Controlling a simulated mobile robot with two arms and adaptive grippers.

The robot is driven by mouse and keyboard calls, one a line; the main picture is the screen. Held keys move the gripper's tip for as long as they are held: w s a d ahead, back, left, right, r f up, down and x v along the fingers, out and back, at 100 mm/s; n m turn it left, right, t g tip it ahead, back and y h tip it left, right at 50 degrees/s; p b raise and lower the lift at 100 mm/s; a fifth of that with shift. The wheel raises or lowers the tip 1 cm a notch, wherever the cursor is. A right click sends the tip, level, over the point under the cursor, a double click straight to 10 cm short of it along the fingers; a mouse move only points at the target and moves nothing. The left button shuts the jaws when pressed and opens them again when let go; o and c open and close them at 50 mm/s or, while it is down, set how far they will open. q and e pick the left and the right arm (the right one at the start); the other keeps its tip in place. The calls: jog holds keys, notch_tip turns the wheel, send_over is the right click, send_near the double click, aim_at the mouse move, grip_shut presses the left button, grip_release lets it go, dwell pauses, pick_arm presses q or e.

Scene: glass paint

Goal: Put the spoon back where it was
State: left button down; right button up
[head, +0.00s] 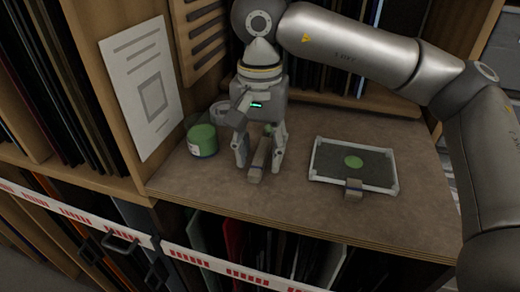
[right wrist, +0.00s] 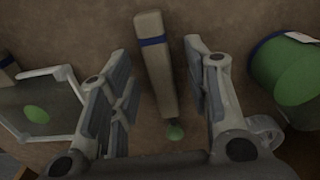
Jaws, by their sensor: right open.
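The spoon (head: 257,163) appears as a wooden-coloured bar lying on the brown worktop. In the right wrist view the spoon (right wrist: 155,65) shows a dark blue band and a small green tip at its lower end. My right gripper (head: 260,170) points down over the spoon, with one finger on each side. In the right wrist view its fingers (right wrist: 158,85) are apart, with visible gaps between them and the spoon. My left gripper is not in view.
A white-framed dark panel (head: 330,160) with a green oval lies to the right, a small wooden block (head: 353,189) at its front edge. Bare worktop lies in front.

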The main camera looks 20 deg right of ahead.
notch_tip(320, 180, up, 12)
dwell(0.4)
